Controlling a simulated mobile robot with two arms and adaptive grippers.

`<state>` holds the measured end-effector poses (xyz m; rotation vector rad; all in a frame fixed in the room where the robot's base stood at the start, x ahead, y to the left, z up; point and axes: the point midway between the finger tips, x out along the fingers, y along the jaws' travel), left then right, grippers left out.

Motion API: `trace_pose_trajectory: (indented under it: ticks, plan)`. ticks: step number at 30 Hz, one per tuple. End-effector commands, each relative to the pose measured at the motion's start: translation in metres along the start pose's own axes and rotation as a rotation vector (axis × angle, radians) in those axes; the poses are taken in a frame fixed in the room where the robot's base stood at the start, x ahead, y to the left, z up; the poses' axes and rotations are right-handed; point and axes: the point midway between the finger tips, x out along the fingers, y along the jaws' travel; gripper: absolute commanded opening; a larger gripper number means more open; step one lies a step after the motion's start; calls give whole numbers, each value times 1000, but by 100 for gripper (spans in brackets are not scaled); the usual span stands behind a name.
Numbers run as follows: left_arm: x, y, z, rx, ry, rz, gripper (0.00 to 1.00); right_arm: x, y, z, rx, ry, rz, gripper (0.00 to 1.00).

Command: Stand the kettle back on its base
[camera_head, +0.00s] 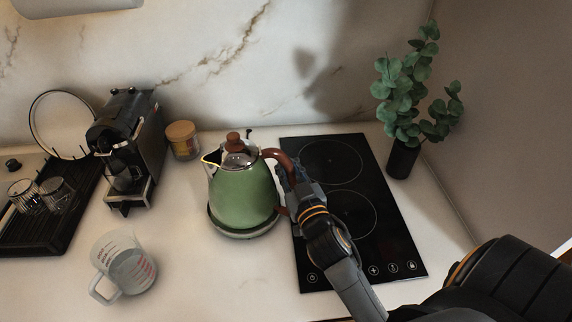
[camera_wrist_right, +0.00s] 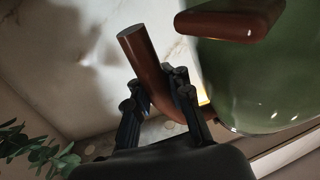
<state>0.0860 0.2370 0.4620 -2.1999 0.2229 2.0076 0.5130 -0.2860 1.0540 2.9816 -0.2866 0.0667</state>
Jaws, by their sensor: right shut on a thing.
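The green kettle (camera_head: 243,196) with a brown lid knob and brown handle stands upright left of the hob. A dark round base (camera_head: 226,231) shows as a rim under it; I cannot tell whether the kettle rests fully on it or is slightly above. My right gripper (camera_head: 288,192) is on the handle at the kettle's right side. In the right wrist view the gripper's fingers (camera_wrist_right: 158,98) are shut around the brown handle (camera_wrist_right: 142,58), with the green body (camera_wrist_right: 255,85) beside them. My left gripper is not in view.
A black hob (camera_head: 398,250) lies right of the kettle, with a potted plant (camera_head: 402,158) behind. A measuring jug (camera_head: 124,265) stands front left. A coffee machine (camera_head: 130,130), a jar (camera_head: 183,142) and a black rack with glasses (camera_head: 30,235) are left. Counter front of the kettle is clear.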

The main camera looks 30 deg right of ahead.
Motion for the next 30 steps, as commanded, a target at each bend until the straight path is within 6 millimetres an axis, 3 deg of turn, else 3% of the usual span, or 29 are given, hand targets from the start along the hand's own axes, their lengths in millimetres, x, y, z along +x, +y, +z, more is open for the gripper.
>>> trace_pose_trajectory:
  ticks: [30]
  plan:
    - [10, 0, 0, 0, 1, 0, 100, 0, -2, 9, 7, 9, -1, 0]
